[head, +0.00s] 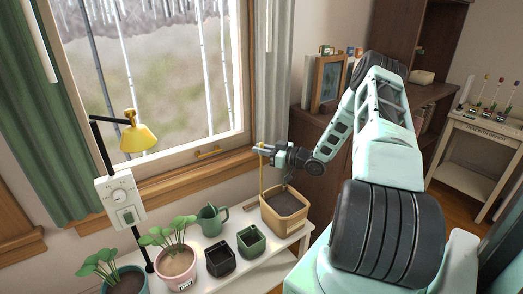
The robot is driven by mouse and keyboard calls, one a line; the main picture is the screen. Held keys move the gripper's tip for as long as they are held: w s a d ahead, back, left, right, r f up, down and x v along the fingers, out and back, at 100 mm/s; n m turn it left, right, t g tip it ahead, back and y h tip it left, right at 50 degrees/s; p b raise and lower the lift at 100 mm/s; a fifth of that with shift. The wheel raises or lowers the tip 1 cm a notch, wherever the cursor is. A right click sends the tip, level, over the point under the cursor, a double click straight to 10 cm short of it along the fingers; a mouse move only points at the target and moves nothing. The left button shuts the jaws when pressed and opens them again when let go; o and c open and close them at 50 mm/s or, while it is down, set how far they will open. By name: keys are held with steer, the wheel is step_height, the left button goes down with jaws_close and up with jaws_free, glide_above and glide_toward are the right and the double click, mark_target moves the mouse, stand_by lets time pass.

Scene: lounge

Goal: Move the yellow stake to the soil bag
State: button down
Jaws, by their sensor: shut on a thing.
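The yellow stake (262,173) is a thin, upright rod at the middle of the head view. My gripper (265,149) is shut on it near its top end. A tan, open-topped container with dark soil (285,222), which looks like the soil bag, stands on the right end of the white bench. The stake hangs down at its left back side. I cannot tell whether the stake's lower end is inside the rim, behind it or touching it.
The white bench (262,268) also holds a green watering can (210,219), a black pot (220,261), a green pot (251,242) and potted plants (178,262). A yellow lamp (138,139) rises at left. The window and a brown cabinet (313,135) stand behind.

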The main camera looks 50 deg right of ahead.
step_height(320, 180, down, 8)
steer(key=b, duration=0.6)
steer(key=shift+f, duration=0.2)
stand_by(3.2)
steer(key=c, duration=1.3)
jaws_free()
steer(key=v, duration=0.6)
steer(key=shift+r+p, duration=0.1)
steer(key=shift+p, duration=0.3)
